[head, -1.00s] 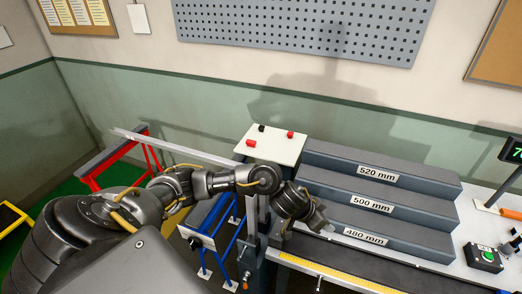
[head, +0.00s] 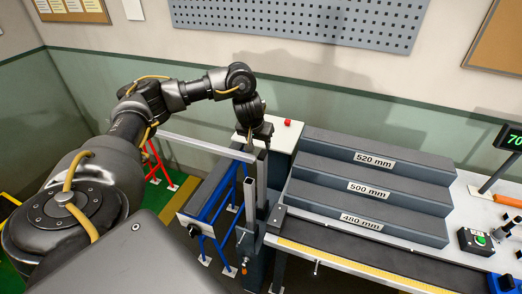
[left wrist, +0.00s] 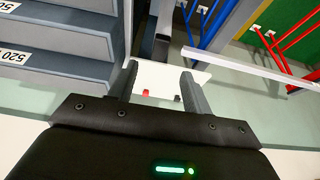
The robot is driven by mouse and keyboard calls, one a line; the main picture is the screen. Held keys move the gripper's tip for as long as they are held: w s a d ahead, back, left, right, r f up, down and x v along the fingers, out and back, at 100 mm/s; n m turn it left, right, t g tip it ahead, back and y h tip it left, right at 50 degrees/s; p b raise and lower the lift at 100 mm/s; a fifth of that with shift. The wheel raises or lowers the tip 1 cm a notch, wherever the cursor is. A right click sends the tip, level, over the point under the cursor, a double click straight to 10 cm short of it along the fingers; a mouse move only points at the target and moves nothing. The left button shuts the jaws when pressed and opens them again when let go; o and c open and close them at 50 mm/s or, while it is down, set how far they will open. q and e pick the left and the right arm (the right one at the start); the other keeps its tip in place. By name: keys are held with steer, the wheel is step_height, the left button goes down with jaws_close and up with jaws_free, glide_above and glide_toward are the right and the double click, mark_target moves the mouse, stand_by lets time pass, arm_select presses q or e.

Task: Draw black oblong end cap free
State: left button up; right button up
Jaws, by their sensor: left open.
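A small black piece (left wrist: 177,98), which looks like the black end cap, lies on the white tabletop (left wrist: 160,78) in the left wrist view; it is too small to make out its oblong shape. It sits just beyond my left gripper (left wrist: 161,75), between the lines of the two spread fingers, touching neither. In the head view my left gripper (head: 257,138) points down above the white tabletop (head: 280,138) and hides the black piece. My left gripper is open and empty. My right gripper is out of view.
One red cap (head: 287,122) shows on the tabletop; a red piece (left wrist: 146,92) also shows in the left wrist view. Stepped grey blocks (head: 375,175) marked 520, 500 and 480 mm stand to the right. An upright metal profile (head: 249,200) stands close below the gripper.

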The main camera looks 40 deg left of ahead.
mark_target(262, 153)
arm_select(q)
steer(key=b+x, duration=0.2)
steer(key=x, duration=0.5)
steer(key=shift+f+b, duration=0.25)
steer(key=shift+b, duration=0.15)
steer(key=shift+w+a+f, duration=0.15)
steer(key=shift+w+f, duration=0.15)
steer(key=shift+f, duration=0.2)
steer(key=c, duration=1)
steer(key=shift+o, duration=1.1)
jaws_close()
steer(key=shift+r, duration=0.15)
